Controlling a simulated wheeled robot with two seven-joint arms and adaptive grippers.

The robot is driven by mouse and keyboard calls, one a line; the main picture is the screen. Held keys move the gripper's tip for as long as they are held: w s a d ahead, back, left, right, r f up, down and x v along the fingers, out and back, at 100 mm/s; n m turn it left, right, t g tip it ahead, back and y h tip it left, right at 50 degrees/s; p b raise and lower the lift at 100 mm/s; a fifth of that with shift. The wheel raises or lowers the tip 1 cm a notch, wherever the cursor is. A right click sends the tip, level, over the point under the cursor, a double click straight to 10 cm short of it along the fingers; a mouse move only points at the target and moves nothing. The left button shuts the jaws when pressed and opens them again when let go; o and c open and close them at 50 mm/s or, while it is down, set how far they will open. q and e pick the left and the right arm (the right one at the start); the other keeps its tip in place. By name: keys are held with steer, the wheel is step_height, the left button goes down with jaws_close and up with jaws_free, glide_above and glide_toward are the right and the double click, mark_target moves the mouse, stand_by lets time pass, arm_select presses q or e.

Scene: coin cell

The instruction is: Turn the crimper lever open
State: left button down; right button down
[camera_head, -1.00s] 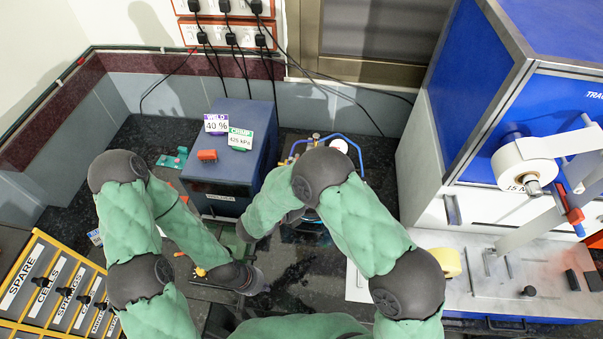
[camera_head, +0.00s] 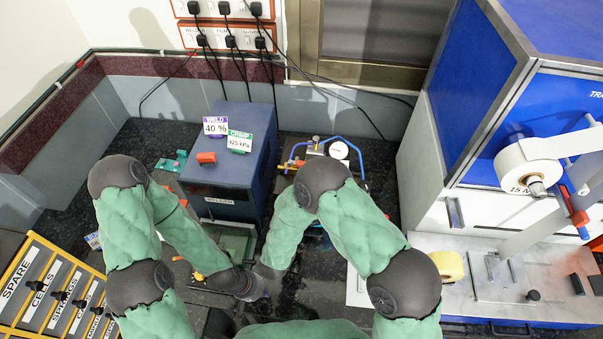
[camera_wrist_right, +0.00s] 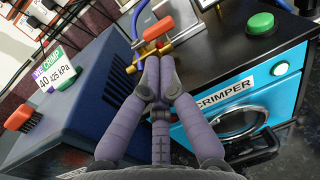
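The crimper (camera_wrist_right: 228,98) has a blue front with a round, silver-rimmed window in the right wrist view, and a black bar handle beside it. On its top is a brass fitting with an orange-red lever (camera_wrist_right: 161,28). My right gripper (camera_wrist_right: 157,72) has its purple fingertips together, in front of the brass fitting; I see nothing clearly held, and cannot tell whether they touch it. In the head view my right arm hides most of the crimper. My left gripper (camera_head: 254,287) is low in the middle of the head view, its fingers unclear.
The blue welder box (camera_head: 230,165) stands left of the crimper, with label cards and a red switch on top. A white-and-blue cabinet with a tape roll (camera_head: 530,165) is at the right. A yellow-edged spare-parts rack (camera_head: 45,290) is at the lower left.

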mark_target(265, 299)
arm_select(q)
steer(key=shift+r+p, duration=0.3)
arm_select(e)
steer(key=x, duration=0.7)
steer(key=shift+w, duration=0.2)
arm_select(q)
step_height(265, 299, down, 3)
steer(key=b, duration=0.3)
steer(key=shift+s, duration=0.1)
arm_select(e)
steer(key=shift+w+d+f, duration=0.15)
steer(key=shift+w+d, duration=0.2)
steer(key=shift+w, duration=0.1)
arm_select(q)
steer(key=shift+a+f+b, duration=0.1)
steer(key=shift+f+b, duration=0.25)
steer(key=shift+b, duration=0.05)
steer(key=shift+s, duration=0.1)
arm_select(e)
steer(key=shift+d+r, duration=0.1)
steer(key=shift+r, duration=0.15)
steer(key=shift+w, duration=0.1)
steer(key=shift+s, duration=0.3)
arm_select(q)
steer(key=shift+w, duration=0.2)
arm_select(e)
steer(key=v, duration=1.1)
steer(key=shift+s+a, duration=0.3)
steer(key=shift+s, duration=0.05)
